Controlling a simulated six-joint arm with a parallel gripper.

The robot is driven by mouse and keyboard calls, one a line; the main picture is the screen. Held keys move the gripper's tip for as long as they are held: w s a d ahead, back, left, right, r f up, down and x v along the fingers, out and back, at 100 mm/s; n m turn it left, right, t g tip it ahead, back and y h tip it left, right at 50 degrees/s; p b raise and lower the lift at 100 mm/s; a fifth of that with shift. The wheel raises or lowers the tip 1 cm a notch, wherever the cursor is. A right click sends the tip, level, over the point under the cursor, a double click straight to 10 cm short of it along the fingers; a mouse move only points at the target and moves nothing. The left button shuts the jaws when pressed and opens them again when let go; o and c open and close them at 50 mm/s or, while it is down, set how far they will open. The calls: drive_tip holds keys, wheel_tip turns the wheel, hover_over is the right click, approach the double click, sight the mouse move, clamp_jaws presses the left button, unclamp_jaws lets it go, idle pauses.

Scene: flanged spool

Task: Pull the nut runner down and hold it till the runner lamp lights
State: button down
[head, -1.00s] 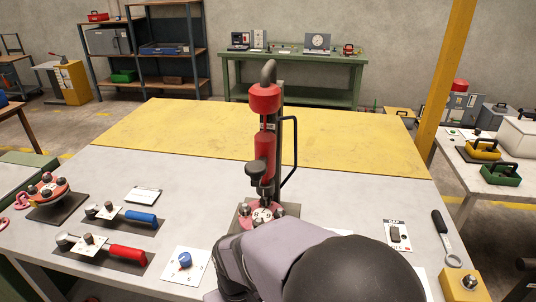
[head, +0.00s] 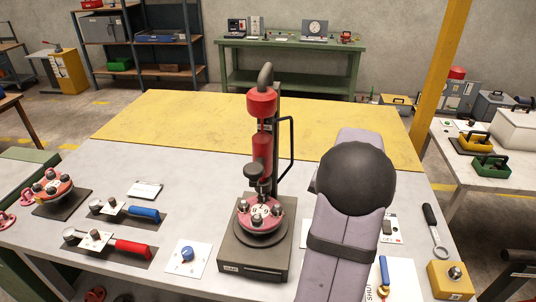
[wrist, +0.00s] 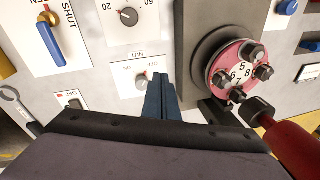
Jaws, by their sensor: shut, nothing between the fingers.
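The red nut runner (head: 262,150) stands upright on its dark column in the head view, with a black knob at its left and a black loop handle (head: 292,150) at its right. Below it the pink flanged spool (head: 261,212) sits on a dark base. In the wrist view the spool (wrist: 240,68) shows numbers and several dark nuts, and the red runner (wrist: 293,148) enters at lower right. My gripper (wrist: 160,82) is shut and empty, its blue fingers beside the small knob of the NUT switch (wrist: 143,77). Contact cannot be told. My arm hides the gripper in the head view. I cannot identify the runner lamp.
A blue-knob card (head: 187,256), a red-handled clamp (head: 130,248) and a blue-handled clamp (head: 143,212) lie left of the base. A wrench (head: 436,232) and a yellow button box (head: 452,280) are at the right. The yellow rear area (head: 220,120) is clear.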

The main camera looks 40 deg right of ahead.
sight(259, 176)
drive_tip(key=w+d+r+n+t, duration=0.1)
drive_tip(key=w+d+r+t, duration=0.1)
drive_tip(key=w+d+r, duration=0.35)
drive_tip(key=w+r+n+t+y, duration=0.1)
drive_tip(key=w+r+n, duration=0.15)
drive_tip(key=r, duration=0.45)
drive_tip(key=w+r+n+t, duration=0.2)
drive_tip(key=r+n, duration=0.2)
drive_tip(key=r, duration=0.4)
drive_tip(key=s+a+r+n+y, duration=0.2)
drive_tip(key=a+r+n+y, duration=0.3)
drive_tip(key=a+n, duration=0.5)
wheel_tip(259, 176, up, 2)
drive_tip(key=n, duration=0.3)
drive_tip(key=shift+s+a+r+g, duration=0.15)
drive_tip(key=shift+a+r+g, duration=0.1)
drive_tip(key=shift+g, duration=0.15)
drive_tip(key=shift+f, duration=0.15)
drive_tip(key=s+d+f+p+x, duration=0.1)
drive_tip(key=p+x, duration=0.3)
drive_tip(key=x, duration=0.8)
drive_tip(key=shift+f, duration=0.75)
